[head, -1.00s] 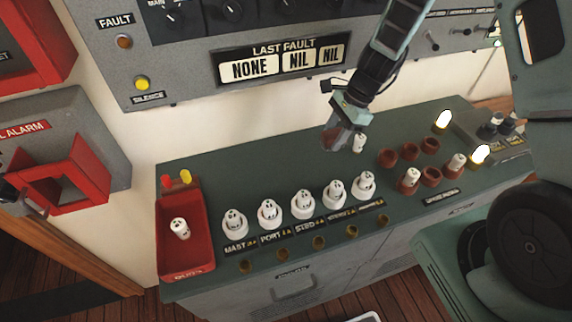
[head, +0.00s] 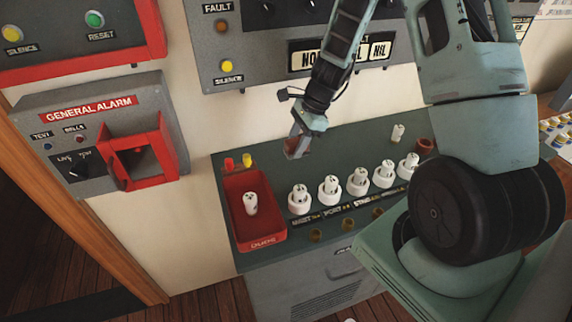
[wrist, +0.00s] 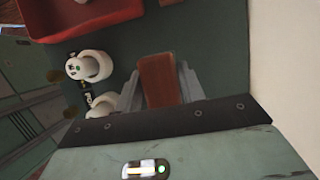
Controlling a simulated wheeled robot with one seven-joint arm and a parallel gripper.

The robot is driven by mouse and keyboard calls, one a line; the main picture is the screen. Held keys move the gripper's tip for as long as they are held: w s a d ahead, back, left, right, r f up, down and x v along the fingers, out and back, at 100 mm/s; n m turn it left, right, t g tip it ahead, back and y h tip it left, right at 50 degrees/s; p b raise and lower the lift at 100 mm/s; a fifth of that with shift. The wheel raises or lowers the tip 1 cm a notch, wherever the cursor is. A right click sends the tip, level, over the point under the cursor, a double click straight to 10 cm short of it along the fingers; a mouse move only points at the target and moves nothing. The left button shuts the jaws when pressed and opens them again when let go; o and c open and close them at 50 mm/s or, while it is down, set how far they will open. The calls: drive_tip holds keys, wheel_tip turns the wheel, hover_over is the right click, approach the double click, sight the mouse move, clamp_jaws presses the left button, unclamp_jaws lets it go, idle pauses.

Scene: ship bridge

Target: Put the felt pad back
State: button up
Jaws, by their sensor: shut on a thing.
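My gripper (head: 297,148) is shut on a reddish-brown block, which I take to be the felt pad (wrist: 158,80). In the wrist view the pad sits between both fingers. In the head view the pad (head: 293,149) is small and partly covered by the fingers. The gripper is over the back of the green console top (head: 270,165), behind the left end of the row of white fuses and right of the red tray. I cannot tell how far the pad is above the surface.
The red tray (head: 236,215) holds one white fuse (head: 250,203). Several white fuses stand in a row of holders (head: 299,198). A loose-standing white fuse (head: 397,133) is farther right. The general alarm box (head: 100,140) is on the wall at left.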

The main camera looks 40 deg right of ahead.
sight(296, 169)
drive_tip(key=shift+f+p, duration=0.35)
drive_tip(key=shift+f, duration=2.7)
drive_tip(key=shift+f, duration=0.15)
drive_tip(key=o, duration=0.9)
drive_tip(key=shift+o, duration=0.2)
